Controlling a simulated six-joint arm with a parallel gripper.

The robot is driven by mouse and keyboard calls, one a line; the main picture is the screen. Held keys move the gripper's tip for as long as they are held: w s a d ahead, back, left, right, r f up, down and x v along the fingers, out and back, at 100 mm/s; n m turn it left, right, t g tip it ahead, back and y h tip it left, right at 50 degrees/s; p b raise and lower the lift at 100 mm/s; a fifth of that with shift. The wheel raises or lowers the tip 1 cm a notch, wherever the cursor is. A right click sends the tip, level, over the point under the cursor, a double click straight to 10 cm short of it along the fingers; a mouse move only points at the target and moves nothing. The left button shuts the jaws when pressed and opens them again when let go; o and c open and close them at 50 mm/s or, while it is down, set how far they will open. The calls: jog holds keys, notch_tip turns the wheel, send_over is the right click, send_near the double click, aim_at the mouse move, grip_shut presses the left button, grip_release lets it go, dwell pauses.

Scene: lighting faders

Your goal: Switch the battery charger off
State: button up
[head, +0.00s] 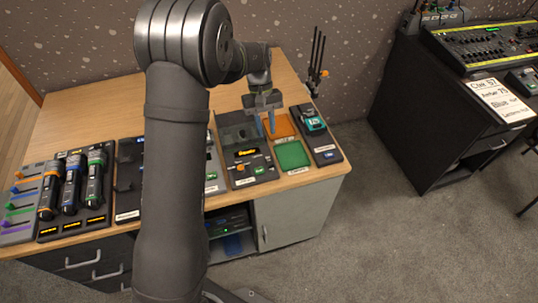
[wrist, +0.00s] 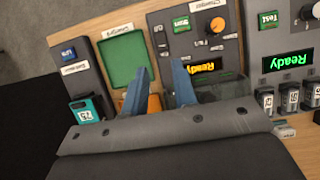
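The battery charger (head: 248,178) is a dark unit on the desk with a lit orange display (head: 247,152), an orange knob and a green button. In the wrist view its label is upside down and seems to read "Charger". There its display (wrist: 200,66) reads "Ready", beside the orange knob (wrist: 217,25) and the green Start button (wrist: 181,24). Small dark controls sit between knob and display; their positions are unclear. My gripper (head: 266,134) hangs above the charger's right rear side. In the wrist view my gripper (wrist: 160,78) has two blue fingers apart, with nothing between them.
A green tray (head: 292,155) and an orange tray (head: 279,126) lie right of the charger. A dark unit with a teal battery (head: 314,124) stands farther right. Another unit with a green display (wrist: 289,61) neighbours the charger. Upright black rods (head: 317,60) stand behind.

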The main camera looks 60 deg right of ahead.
aim_at(271, 163)
jog(key=x, duration=1)
jog(key=shift+s+a+f, duration=0.1)
jog(key=shift+f, duration=0.2)
